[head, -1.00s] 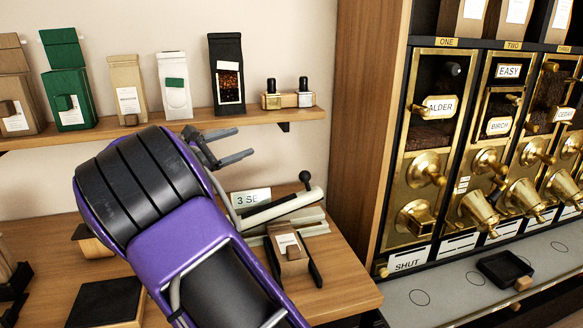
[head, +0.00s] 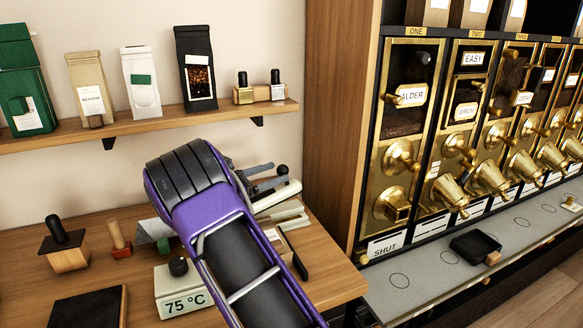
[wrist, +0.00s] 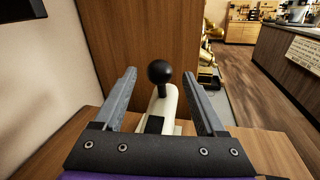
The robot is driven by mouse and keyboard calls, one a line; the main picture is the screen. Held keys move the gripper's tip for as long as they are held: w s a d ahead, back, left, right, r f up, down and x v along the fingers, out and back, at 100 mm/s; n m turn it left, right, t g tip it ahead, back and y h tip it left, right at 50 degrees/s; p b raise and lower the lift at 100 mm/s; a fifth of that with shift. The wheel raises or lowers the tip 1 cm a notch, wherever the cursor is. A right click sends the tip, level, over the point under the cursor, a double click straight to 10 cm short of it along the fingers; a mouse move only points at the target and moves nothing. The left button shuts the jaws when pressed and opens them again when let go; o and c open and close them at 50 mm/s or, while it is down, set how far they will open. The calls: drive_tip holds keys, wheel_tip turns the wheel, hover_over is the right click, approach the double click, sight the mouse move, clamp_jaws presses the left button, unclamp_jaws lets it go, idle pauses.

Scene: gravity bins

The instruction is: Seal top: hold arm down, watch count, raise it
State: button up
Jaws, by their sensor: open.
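The heat sealer (head: 288,222) stands on the wooden bench, with its pale arm (head: 280,195) tilted up and a black ball knob (head: 282,170) at its end. In the wrist view the knob (wrist: 160,72) lies between my two open fingers, a little beyond the tips in depth or level with them; I cannot tell which. My gripper (head: 272,175) is open and empty just left of the knob in the head view. The "3 SEC" card is hidden.
A white block marked 75 °C (head: 180,290) stands left of my arm. Stamps (head: 65,245) and a black pad (head: 88,308) are on the bench. A shelf with bags (head: 140,122) hangs above. A wooden cabinet side (head: 340,120) rises close to the right.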

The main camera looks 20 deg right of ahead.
sight(291, 184)
drive_tip(key=x, duration=0.7)
drive_tip(key=shift+a, duration=0.1)
clamp_jaws()
